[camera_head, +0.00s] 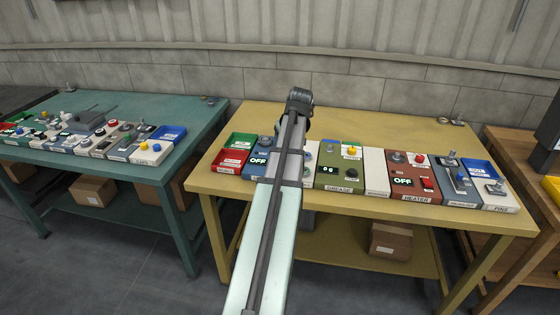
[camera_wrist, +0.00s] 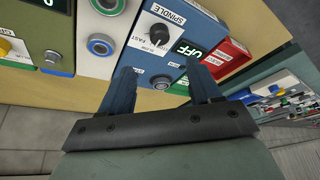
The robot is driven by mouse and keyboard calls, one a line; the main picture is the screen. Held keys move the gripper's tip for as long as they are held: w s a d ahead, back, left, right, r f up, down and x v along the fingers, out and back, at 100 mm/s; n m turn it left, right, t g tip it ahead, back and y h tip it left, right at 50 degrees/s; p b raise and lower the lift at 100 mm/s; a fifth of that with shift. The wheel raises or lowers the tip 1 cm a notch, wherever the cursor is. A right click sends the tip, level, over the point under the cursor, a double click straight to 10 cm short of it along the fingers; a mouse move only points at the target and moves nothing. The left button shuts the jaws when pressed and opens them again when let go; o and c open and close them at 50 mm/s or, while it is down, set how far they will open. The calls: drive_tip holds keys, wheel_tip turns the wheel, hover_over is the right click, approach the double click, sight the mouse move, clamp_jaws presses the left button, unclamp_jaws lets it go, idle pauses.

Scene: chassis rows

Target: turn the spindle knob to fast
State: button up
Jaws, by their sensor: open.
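The spindle panel (camera_wrist: 188,48) is a blue box with a SPINDLE label and a lit OFF display. Its black spindle knob (camera_wrist: 160,35) sits on a white plate with a FAST mark beside it; I cannot tell clearly which mark it points at. My gripper (camera_wrist: 160,68) is open, with its two blue fingers apart and nothing between them. The knob lies just beyond the gap between the fingertips, apart from them. In the head view the spindle panel (camera_head: 258,160) shows left of my arm, which hides the knob and the fingers.
Red and green bins (camera_head: 231,158) adjoin the panel on the left in the head view. A green grease panel (camera_head: 340,174) and a heater panel (camera_head: 413,180) stand to the right. A round grey connector (camera_wrist: 162,82) on the panel lies between the fingers' lines. The yellow table's (camera_head: 240,118) back is mostly clear.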

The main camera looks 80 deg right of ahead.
drive_tip(key=x, duration=1.2)
drive_tip(key=shift+a, duration=0.1)
drive_tip(key=shift+c, duration=0.4)
drive_tip(key=c, duration=1)
drive_tip(key=shift+o, duration=0.2)
drive_tip(key=m, duration=0.2)
drive_tip(key=m+g, duration=0.1)
drive_tip(key=m, duration=0.1)
drive_tip(key=shift+w+a+m+g+h, duration=0.1)
drive_tip(key=shift+w+m+g+h, duration=0.05)
drive_tip(key=shift+m+g+h, duration=0.2)
drive_tip(key=shift+w+m+g, duration=0.1)
drive_tip(key=shift+m+g, duration=0.85)
drive_tip(key=shift+m, duration=1.6)
